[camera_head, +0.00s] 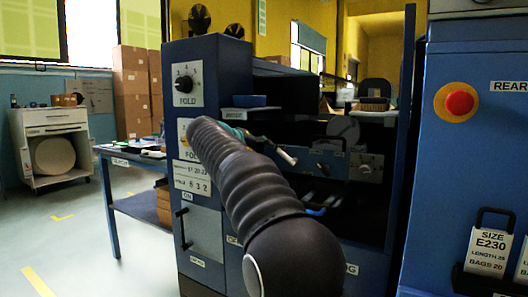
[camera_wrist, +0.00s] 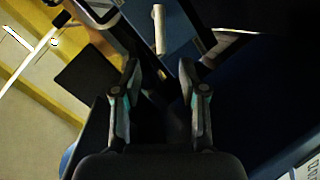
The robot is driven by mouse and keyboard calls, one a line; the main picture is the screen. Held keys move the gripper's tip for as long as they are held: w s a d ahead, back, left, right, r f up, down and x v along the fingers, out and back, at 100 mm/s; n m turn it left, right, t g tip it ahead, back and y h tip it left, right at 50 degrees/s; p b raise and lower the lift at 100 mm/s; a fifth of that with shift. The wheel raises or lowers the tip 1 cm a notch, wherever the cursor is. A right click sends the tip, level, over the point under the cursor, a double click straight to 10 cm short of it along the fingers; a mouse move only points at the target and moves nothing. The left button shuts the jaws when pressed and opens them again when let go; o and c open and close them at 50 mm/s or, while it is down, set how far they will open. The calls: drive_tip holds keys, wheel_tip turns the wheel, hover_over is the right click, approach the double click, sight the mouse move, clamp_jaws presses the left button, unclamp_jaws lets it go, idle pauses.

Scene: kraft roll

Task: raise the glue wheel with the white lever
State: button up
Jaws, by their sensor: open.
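The white lever (camera_head: 287,156) is a short pale rod inside the open bay of the blue machine (camera_head: 205,60). In the wrist view the lever (camera_wrist: 159,30) lies ahead of my gripper (camera_wrist: 160,68), roughly in line with the gap between the fingertips. The fingers are apart with nothing between them, and the lever appears beyond their tips, not touching. In the head view my arm covers much of the machine's front, and only a teal bit of the gripper shows near the lever. I cannot clearly pick out the glue wheel in the dark bay.
A blue side table (camera_head: 115,157) stands left of the machine. A blue cabinet (camera_head: 440,165) with a red button (camera_head: 460,103) and hanging size tags stands close on the right. A white cart (camera_head: 50,145) and boxes (camera_head: 135,90) are at the back left; floor there is free.

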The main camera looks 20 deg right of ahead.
drive_tip(key=s+a+f+g+y+p, duration=0.1)
drive_tip(key=s+f+y, duration=0.3)
drive_tip(key=s, duration=1.1)
drive_tip(key=s+a+f+g+y+p, duration=0.1)
drive_tip(key=s+a+f+y+p, duration=0.2)
drive_tip(key=s+f, duration=0.8)
drive_tip(key=s+a+f+y+p, duration=0.1)
drive_tip(key=s+a+f+y, duration=0.2)
drive_tip(key=s+f, duration=0.5)
drive_tip(key=s+y, duration=0.1)
drive_tip(key=s, duration=0.9)
drive_tip(key=shift+s+m+g+y+p, duration=0.3)
drive_tip(key=shift+s+g+p, duration=0.05)
drive_tip(key=shift+g+p, duration=0.05)
